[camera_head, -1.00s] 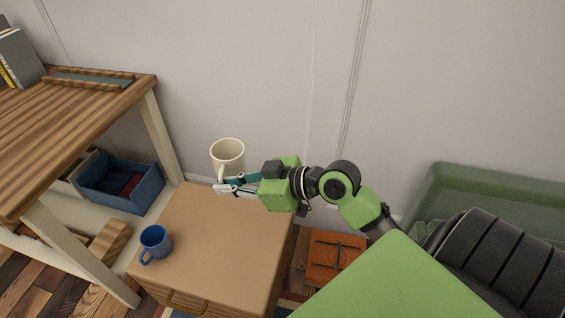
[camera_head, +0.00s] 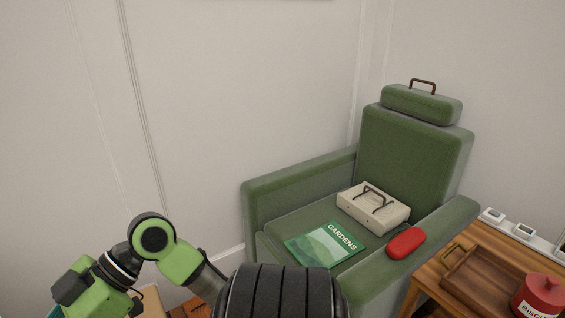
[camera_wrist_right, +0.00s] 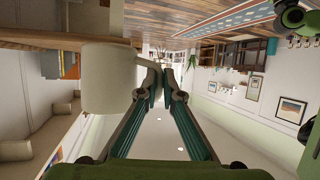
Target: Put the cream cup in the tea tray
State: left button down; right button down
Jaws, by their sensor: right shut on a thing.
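The cream cup (camera_wrist_right: 106,80) shows large at the left of the wrist view. My right gripper (camera_wrist_right: 160,75) is shut on its handle, and the cup hangs beside the fingers. A brown wooden tray (camera_head: 484,287) with a raised rim and a handle sits on the wooden table at the lower right of the head view, far from my right arm. Its visible floor is bare.
A red biscuit tin (camera_head: 540,297) stands right of the tray.

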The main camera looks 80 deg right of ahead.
aim_at(476, 282)
jog(key=z, duration=0.85)
jog(key=j+z, duration=0.1)
jog(key=z, duration=1.65)
jog(key=k+z, duration=0.1)
jog(key=z, duration=0.35)
